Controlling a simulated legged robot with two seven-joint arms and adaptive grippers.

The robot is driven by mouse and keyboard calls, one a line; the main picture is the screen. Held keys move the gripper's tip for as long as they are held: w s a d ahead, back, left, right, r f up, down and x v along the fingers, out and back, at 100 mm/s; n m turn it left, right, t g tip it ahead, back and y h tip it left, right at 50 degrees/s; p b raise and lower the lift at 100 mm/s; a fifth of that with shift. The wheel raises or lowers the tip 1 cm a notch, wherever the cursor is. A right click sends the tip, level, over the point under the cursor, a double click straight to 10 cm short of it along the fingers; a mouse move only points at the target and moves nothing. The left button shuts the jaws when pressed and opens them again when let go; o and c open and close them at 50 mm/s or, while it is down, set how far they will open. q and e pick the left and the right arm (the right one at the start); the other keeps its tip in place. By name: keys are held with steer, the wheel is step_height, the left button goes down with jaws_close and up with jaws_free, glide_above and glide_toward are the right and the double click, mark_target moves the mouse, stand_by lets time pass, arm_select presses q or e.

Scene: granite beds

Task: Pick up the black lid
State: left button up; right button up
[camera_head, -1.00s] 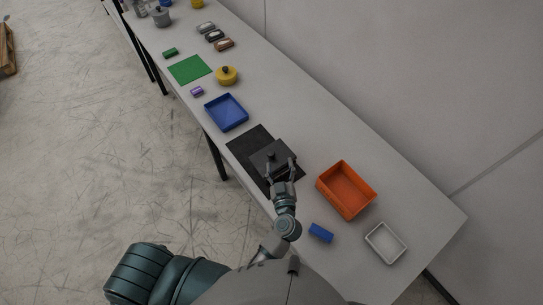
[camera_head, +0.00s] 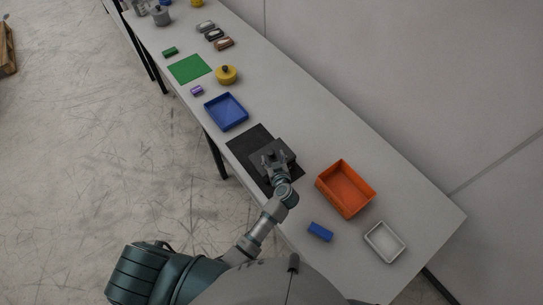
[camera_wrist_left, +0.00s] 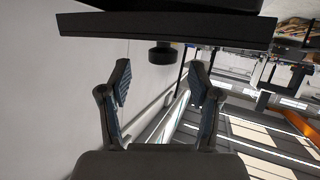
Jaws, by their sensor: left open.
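The black lid (camera_head: 281,145) is a flat dark square sitting over the black mat (camera_head: 246,141) on the long table. In the left wrist view its edge (camera_wrist_left: 105,25) spans the top, with a short round knob (camera_wrist_left: 163,53) sticking out from its middle. My left gripper (camera_head: 275,158) is over the lid in the head view. In the wrist view the two fingers of my left gripper (camera_wrist_left: 160,78) are spread, one on each side of the knob's line, with a gap to the knob. The gripper is empty. What lies under the lid is mostly hidden.
An orange bin (camera_head: 345,190), a blue block (camera_head: 320,231) and a white tray (camera_head: 385,242) are to the right. A blue tray (camera_head: 226,112), a yellow pot (camera_head: 226,76) and a green mat (camera_head: 189,69) lie farther left. A wall (camera_head: 400,90) runs behind the table.

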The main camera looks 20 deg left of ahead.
mark_target(272, 156)
arm_select(q)
steer(key=x, duration=0.4)
steer(key=shift+w+f, duration=0.1)
steer(key=shift+f, duration=0.3)
steer(key=shift+w+a+f, duration=0.1)
steer(key=shift+w+a, duration=0.05)
steer(key=shift+a, duration=0.2)
arm_select(e)
steer(key=shift+d+r, duration=0.1)
steer(key=shift+d, duration=0.65)
arm_select(q)
jaws_close()
steer(key=shift+d, duration=0.2)
arm_select(e)
steer(key=shift+a, duration=0.55)
arm_select(q)
steer(key=shift+d, duration=0.1)
arm_select(e)
steer(key=shift+d, duration=0.25)
